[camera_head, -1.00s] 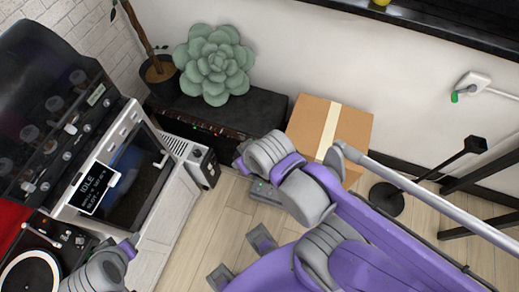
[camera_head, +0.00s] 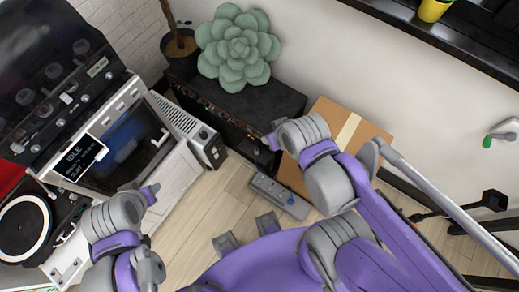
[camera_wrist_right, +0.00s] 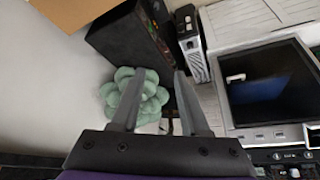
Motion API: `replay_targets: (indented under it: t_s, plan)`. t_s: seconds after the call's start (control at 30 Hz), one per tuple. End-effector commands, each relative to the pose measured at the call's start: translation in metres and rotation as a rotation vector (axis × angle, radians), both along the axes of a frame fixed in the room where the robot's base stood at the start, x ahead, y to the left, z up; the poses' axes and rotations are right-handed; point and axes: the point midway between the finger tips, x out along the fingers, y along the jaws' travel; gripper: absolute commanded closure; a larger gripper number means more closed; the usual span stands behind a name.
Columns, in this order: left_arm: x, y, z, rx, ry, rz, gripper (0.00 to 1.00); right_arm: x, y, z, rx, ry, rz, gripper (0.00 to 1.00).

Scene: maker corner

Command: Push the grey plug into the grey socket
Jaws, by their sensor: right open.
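No grey plug can be made out in either view. A long grey block (camera_head: 278,195), which looks like a power strip, lies on the floor in front of the cardboard box; it is too small to tell whether it holds the grey socket. My right arm reaches in from the right beside the box in the head view. My right gripper (camera_wrist_right: 160,85) is open and empty in the right wrist view, with the succulent beyond its fingers. My left gripper (camera_head: 149,194) shows only in part, in front of the white cabinet, and its fingers cannot be made out.

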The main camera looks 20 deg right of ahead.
Motion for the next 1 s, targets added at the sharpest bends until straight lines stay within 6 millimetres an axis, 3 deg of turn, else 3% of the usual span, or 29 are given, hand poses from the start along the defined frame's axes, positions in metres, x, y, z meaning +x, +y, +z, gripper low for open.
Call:
replay_targets:
  t_s: [0.27, 0.47, 0.77, 1.0]
  plan:
    - [-0.001, 0.000, -0.003, 0.000, 0.002, 0.000, 0.50, 0.001, 0.000, -0.004, 0.001, 0.003, -0.005, 0.55]
    - [-0.010, 0.000, -0.037, 0.000, 0.018, 0.000, 0.50, 0.015, -0.002, -0.043, 0.008, 0.030, -0.066, 0.55]
    - [-0.019, 0.000, -0.107, 0.000, 0.042, 0.000, 0.50, 0.065, -0.004, -0.149, 0.022, 0.071, -0.259, 0.55]
    - [-0.020, 0.000, -0.164, 0.000, 0.061, 0.000, 0.50, 0.103, -0.004, -0.256, 0.025, 0.085, -0.419, 0.55]
